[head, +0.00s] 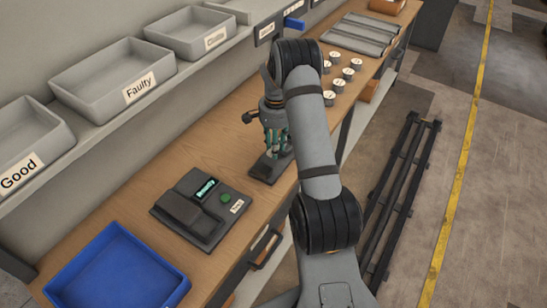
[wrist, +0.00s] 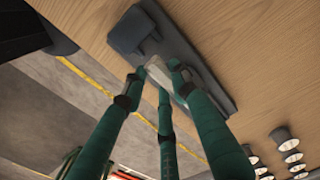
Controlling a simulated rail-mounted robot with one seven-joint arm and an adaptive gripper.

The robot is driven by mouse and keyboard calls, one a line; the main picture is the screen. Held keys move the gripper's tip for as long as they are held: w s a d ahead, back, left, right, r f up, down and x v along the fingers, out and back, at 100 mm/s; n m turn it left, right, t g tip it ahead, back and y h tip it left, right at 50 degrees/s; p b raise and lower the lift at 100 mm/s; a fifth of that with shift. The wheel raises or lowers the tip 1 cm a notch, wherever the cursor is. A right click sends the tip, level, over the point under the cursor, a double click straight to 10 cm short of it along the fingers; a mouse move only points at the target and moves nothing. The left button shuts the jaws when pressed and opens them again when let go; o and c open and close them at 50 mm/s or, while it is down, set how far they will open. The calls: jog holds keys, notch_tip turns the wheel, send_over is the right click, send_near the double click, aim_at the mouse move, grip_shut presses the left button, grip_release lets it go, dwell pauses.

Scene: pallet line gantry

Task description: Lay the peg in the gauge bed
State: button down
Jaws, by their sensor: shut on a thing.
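My gripper (head: 275,150) has several green fingers and points down over a dark stand (head: 264,172) on the wooden bench. In the wrist view, its fingertips (wrist: 155,78) are shut on a pale grey peg (wrist: 158,71). The same stand (wrist: 190,62), with a raised block at one end, is right behind the peg; I cannot tell whether the peg touches it. The peg is hard to make out in the head view. The gauge (head: 180,212) is a dark plate left of and nearer than the stand, with a teal-lit bed (head: 206,189) and a round green button.
A blue tray (head: 118,262) stands at the near left of the bench. Grey bins, one marked Good (head: 25,145) and one Faulty (head: 110,82), line the shelf. Several small grey cylinders (head: 338,85) stand beyond my gripper. Bare bench lies between stand and gauge.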

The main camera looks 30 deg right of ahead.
aim_at(275, 162)
notch_tip(275, 162, down, 3)
jog(key=shift+w+f+b, duration=0.1)
jog(key=shift+b, duration=0.55)
jog(key=shift+f+b, duration=0.5)
jog(key=shift+b, duration=0.1)
jog(key=c, duration=1.6)
grip_release()
jog(key=shift+c, duration=0.2)
notch_tip(275, 162, up, 13)
jog(key=shift+r+p, duration=0.15)
jog(key=shift+p, duration=0.15)
